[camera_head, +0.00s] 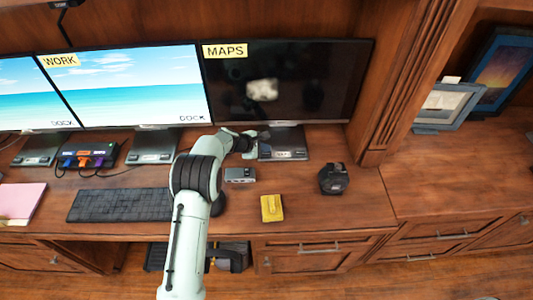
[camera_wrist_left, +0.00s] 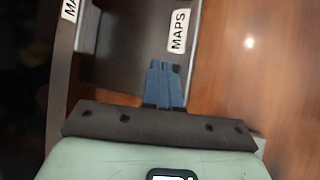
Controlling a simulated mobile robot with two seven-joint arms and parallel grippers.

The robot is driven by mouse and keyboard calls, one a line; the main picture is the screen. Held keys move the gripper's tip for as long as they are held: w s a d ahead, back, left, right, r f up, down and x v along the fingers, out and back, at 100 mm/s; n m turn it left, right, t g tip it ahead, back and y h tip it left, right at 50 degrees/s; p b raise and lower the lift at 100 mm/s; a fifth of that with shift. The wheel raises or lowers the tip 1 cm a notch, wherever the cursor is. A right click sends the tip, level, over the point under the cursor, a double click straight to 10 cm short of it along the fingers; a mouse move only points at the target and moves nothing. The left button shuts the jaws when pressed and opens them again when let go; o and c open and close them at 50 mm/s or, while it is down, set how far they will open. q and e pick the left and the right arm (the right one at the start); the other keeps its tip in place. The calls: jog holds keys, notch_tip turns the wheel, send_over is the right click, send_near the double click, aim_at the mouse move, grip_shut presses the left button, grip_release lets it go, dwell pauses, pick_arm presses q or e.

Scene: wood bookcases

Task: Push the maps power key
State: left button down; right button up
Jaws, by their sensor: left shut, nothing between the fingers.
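The maps monitor (camera_head: 320,85) has a dark screen and a yellow MAPS label at its top left corner. Its dark stand base (camera_head: 285,145) rests on the desk, with a small pale strip at the front edge. My left gripper (camera_head: 262,136) is at the left side of this base, just under the screen. In the left wrist view the blue fingers of this gripper (camera_wrist_left: 165,70) are together and empty, pointing at the base. A white MAPS label (camera_wrist_left: 178,30) lies just beyond the fingertips. I cannot make out the power key itself, or whether the fingers touch the base.
The work monitor (camera_head: 130,85) is lit. A small grey box (camera_head: 240,175) sits below my gripper. A yellow object (camera_head: 271,208), a black object (camera_head: 333,178) and a keyboard (camera_head: 118,205) are on the desk. The desk right of the stand is mostly clear.

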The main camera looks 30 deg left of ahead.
aim_at(265, 155)
pick_arm(q)
notch_tip(265, 155, up, 6)
jog(key=p, duration=0.3)
pick_arm(e)
jog(key=w+r, duration=0.1)
jog(key=r, duration=0.1)
jog(key=w+r, duration=0.1)
jog(key=r, duration=0.1)
jog(key=shift+w, duration=0.2)
jog(key=shift+s, duration=0.1)
